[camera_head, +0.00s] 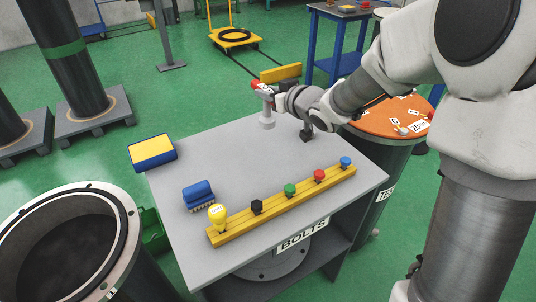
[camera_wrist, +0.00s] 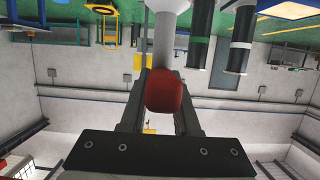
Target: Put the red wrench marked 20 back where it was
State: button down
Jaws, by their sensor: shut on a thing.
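My gripper (camera_wrist: 161,90) is shut on the red wrench (camera_wrist: 164,96); its red part sits between the two fingers and a grey shaft extends from it. In the head view the red wrench (camera_head: 267,118) shows a red top and a pale grey lower end pointing down, over the far part of the grey BOLTS table (camera_head: 215,155). I cannot read a number on it. A round orange board (camera_head: 385,126) with white labels tops a drum at the right; one label reads 20 (camera_head: 416,127). My arm hides part of this board.
A yellow rack (camera_head: 285,205) with several coloured knobs lies along the table's front. A blue brush (camera_head: 198,193) and a yellow-blue box (camera_head: 152,152) are at the left. A small black object (camera_head: 306,134) stands near my gripper. An open drum (camera_head: 70,250) stands front left.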

aim_at(272, 126)
notch_tip(272, 126, down, 10)
jog(key=b, duration=0.4)
jog(key=shift+r, duration=0.25)
jog(key=shift+f, duration=0.2)
jog(key=c, duration=0.6)
grip_release()
jog(key=shift+f, duration=0.1)
jog(key=shift+c, duration=0.2)
